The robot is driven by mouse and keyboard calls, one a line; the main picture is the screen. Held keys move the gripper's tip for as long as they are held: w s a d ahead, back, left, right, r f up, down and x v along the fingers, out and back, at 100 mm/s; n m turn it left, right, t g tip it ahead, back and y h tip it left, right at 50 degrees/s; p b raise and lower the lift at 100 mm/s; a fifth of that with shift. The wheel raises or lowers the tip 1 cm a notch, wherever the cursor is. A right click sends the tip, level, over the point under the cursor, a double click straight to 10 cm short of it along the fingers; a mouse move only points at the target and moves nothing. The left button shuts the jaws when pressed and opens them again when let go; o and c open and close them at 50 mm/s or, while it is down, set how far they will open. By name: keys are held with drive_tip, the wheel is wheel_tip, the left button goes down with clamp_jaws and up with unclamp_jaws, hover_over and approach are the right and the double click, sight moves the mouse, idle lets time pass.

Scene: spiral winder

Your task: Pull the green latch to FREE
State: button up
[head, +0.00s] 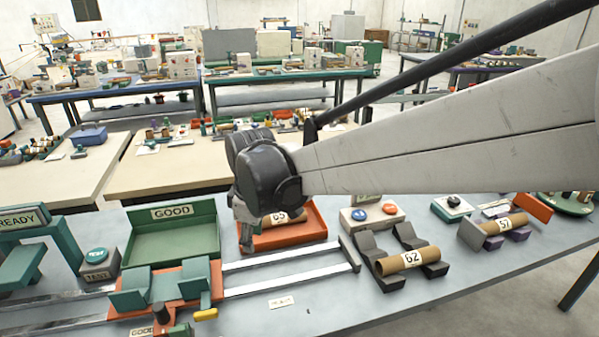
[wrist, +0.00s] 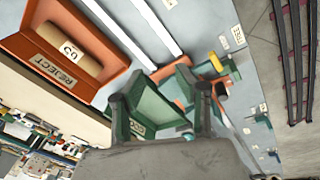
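In the head view, an orange carriage (head: 160,300) with green V-blocks (head: 195,280) sits on the silver rails at the lower left. A green upright with a yellow handle (head: 206,314) stands at its right front; I cannot tell for sure that this is the latch. The yellow handle also shows in the wrist view (wrist: 217,61), beyond the fingers to the upper right. A second green part (head: 180,329) is cut by the bottom edge.
A green GOOD tray (head: 172,212) stands behind the carriage. An orange REJECT tray (wrist: 38,58) holds a cardboard tube. Another tube, 62 (head: 408,260), lies on dark cradles right of the rails. A TEST button box (head: 97,262) stands left.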

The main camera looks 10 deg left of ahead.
drive_tip(key=shift+w+d+r+m, duration=0.15)
drive_tip(key=shift+w+d, duration=0.1)
drive_tip(key=shift+d, duration=0.25)
drive_tip(key=shift+w+d+r+m, duration=0.1)
drive_tip(key=shift+w+d+m, duration=0.1)
drive_tip(key=shift+d, duration=0.25)
